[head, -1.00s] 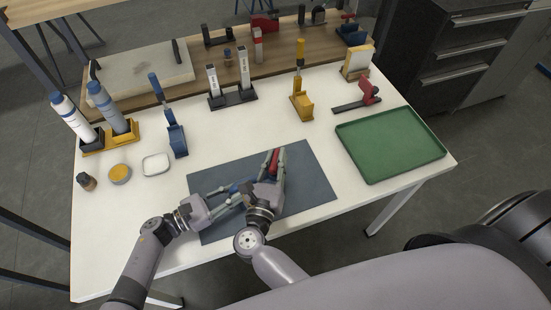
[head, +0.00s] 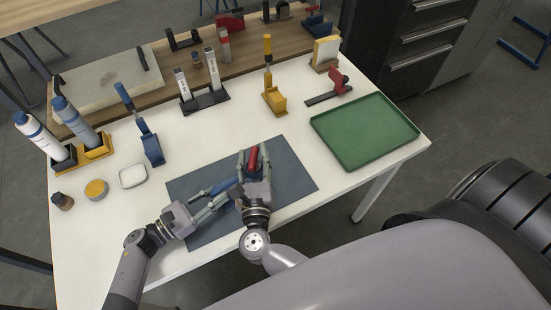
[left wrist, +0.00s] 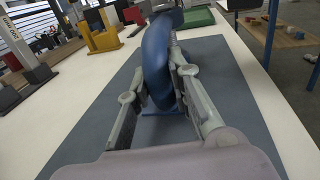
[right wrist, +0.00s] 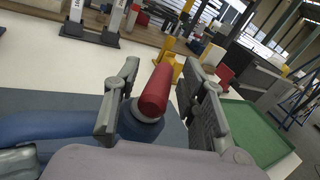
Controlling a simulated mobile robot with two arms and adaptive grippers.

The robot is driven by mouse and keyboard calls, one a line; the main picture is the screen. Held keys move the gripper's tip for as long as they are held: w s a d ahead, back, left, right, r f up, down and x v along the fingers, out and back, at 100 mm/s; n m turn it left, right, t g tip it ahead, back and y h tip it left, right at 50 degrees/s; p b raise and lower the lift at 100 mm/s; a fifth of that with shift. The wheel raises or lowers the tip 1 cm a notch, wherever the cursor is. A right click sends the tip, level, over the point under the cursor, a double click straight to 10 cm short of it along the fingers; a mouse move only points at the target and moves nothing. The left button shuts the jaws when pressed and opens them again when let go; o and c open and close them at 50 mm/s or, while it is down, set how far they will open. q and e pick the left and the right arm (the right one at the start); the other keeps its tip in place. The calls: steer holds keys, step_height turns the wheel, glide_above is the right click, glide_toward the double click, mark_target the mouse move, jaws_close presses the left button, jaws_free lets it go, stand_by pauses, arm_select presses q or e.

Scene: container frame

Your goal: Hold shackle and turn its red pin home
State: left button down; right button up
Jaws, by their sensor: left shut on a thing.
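The blue shackle (head: 223,186) is over the dark mat, its bow between the fingers of my left gripper (head: 217,195). In the left wrist view the blue bow (left wrist: 157,62) stands upright, with a grey finger against each side. My left gripper is shut on it. The red pin (head: 253,160) sits at the shackle's right end. In the right wrist view the pin (right wrist: 156,90) points up and away, its base in a blue collar. My right gripper (right wrist: 158,98) is open, one finger on each side of the pin, with gaps showing. The pin's thread is hidden.
The dark mat (head: 296,180) lies on the white table. A green tray (head: 365,158) is to the right. The mat's right part is clear.

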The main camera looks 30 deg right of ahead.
steer(key=shift+n+t+y, duration=0.3)
steer(key=shift+n+y, duration=0.3)
steer(key=shift+y, duration=0.1)
steer(key=v, duration=1.3)
steer(key=x, duration=1.3)
steer(key=shift+s+d, duration=0.1)
steer(key=n+y, duration=0.2)
steer(key=y, duration=0.1)
steer(key=n+y, duration=0.2)
steer(key=y, duration=0.1)
steer(key=shift+s+t+y, duration=0.15)
steer(key=shift+t+y, duration=0.25)
steer(key=s+n, duration=0.6)
steer(key=n, duration=0.9)
steer(key=s+n, duration=0.6)
steer(key=n, duration=1)
steer(key=shift+d+r+n, duration=0.15)
steer(key=shift+d+n, duration=0.15)
